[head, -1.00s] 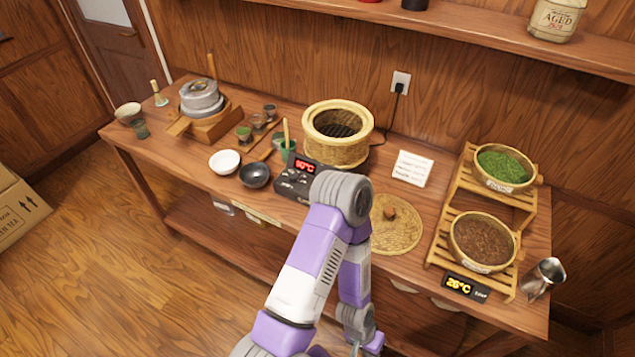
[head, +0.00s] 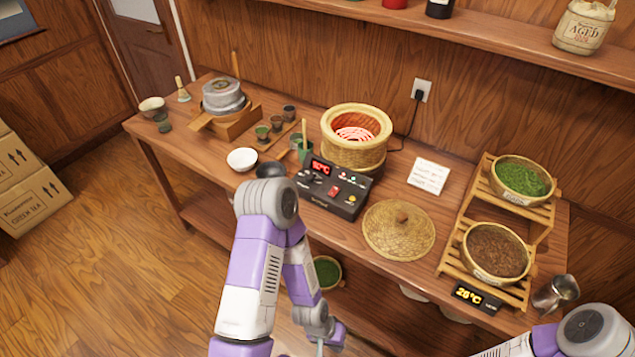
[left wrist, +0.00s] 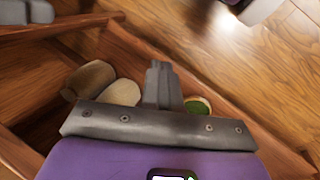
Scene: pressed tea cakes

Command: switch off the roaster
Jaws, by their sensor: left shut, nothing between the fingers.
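The roaster (head: 350,156) is a round woven basket with a thick rim at the back middle of the table. Its coil (head: 356,133) glows red inside. The dark control box (head: 318,190) in front has a lit red display, a red switch (head: 334,190), small lights and knobs. My left gripper (head: 320,346) hangs low in front of the table, below and apart from the box, partly cut off by the lower edge. In the left wrist view its fingers (left wrist: 163,82) are shut and empty. My right arm shows at the bottom right, its gripper out of view.
A woven lid (head: 385,237) lies right of the box. A white card (head: 429,175), a bamboo rack (head: 451,255) and a metal jug (head: 555,292) stand further right. Bowls, cups and a stone mill (head: 223,98) fill the left. A basket of green tea (head: 327,270) sits below the tabletop.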

